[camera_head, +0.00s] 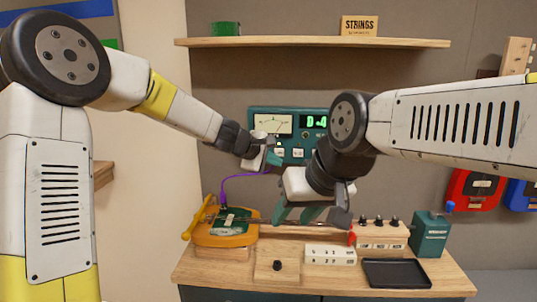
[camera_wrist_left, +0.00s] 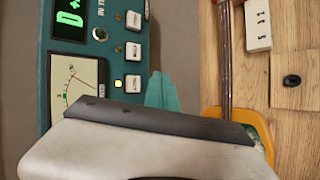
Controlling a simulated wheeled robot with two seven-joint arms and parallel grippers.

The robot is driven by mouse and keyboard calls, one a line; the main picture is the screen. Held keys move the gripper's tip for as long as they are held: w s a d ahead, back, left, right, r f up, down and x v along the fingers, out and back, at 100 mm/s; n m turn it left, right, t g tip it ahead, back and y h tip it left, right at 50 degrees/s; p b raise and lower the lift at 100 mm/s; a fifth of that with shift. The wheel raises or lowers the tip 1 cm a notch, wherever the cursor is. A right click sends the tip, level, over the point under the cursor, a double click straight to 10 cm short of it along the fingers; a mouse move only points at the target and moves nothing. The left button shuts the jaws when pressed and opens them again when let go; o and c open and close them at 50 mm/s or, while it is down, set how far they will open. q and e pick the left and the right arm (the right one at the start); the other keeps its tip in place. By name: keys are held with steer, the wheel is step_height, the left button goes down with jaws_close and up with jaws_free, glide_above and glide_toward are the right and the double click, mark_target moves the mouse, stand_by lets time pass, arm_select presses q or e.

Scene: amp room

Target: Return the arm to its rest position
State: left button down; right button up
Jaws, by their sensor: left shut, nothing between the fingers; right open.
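My left gripper (camera_head: 272,159) is shut and empty in front of the teal meter unit (camera_head: 301,160), near its buttons. I cannot tell whether it touches the unit. In the left wrist view the closed teal fingertips (camera_wrist_left: 161,92) show beside the unit's face (camera_wrist_left: 113,62), with its dial, display and lit button. My right gripper (camera_head: 297,214) is open and empty, pointing down over the instrument neck above the workbench. My right forearm and wrist cover part of the unit.
On the workbench (camera_head: 215,277) are an orange instrument body (camera_head: 212,238) with a purple cable (camera_head: 232,178), a labelled block (camera_head: 330,256), a knob block (camera_head: 262,273), a black tray (camera_head: 396,274) and a teal box (camera_head: 430,238). A shelf (camera_head: 300,42) hangs above.

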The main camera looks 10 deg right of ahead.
arm_select(q)
steer(key=s+a+r+m+y, duration=0.1)
steer(key=s+a+r+m, duration=0.2)
steer(key=s+a, duration=0.35)
steer(key=s+a+r+m+y, duration=0.1)
steer(key=s+a+r+m, duration=0.2)
steer(key=s+a, duration=0.35)
steer(key=s+a+f+m+y, duration=0.2)
steer(key=s+a, duration=0.7)
steer(key=s+a+f+m+g+y, duration=0.1)
steer(key=s+a+f+y, duration=0.1)
steer(key=s+a, duration=0.7)
steer(key=shift+s+a+f+m+y, duration=0.15)
steer(key=shift+a+f+m+y, duration=0.15)
steer(key=shift+a+m, duration=0.15)
